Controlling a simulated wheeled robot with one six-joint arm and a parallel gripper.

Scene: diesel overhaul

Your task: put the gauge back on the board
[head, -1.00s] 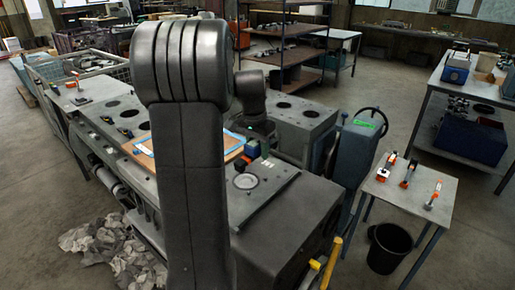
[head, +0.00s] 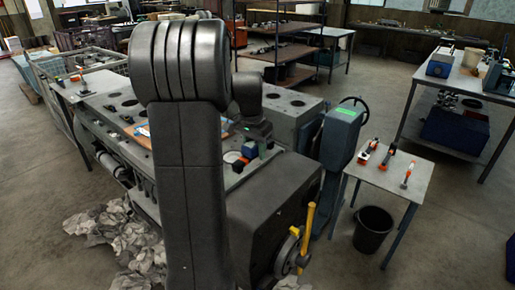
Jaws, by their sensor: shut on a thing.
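My gripper (head: 255,145) is over the near right end of the long grey engine block (head: 262,175). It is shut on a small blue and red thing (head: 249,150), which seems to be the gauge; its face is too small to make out. It is above or beside a pale round disc (head: 233,157) on the block; I cannot tell whether it touches. A flat brown panel with a blue edge (head: 144,143), which may be the board, lies on the block to the left, mostly hidden behind my arm.
A small side table (head: 420,172) with several orange-handled tools stands at the right, above a black bucket (head: 373,230). A blue-grey cabinet with a handwheel (head: 340,140) is behind the block. Crumpled rags (head: 118,240) lie on the floor. A yellow handle (head: 306,230) sticks up at the block's near end.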

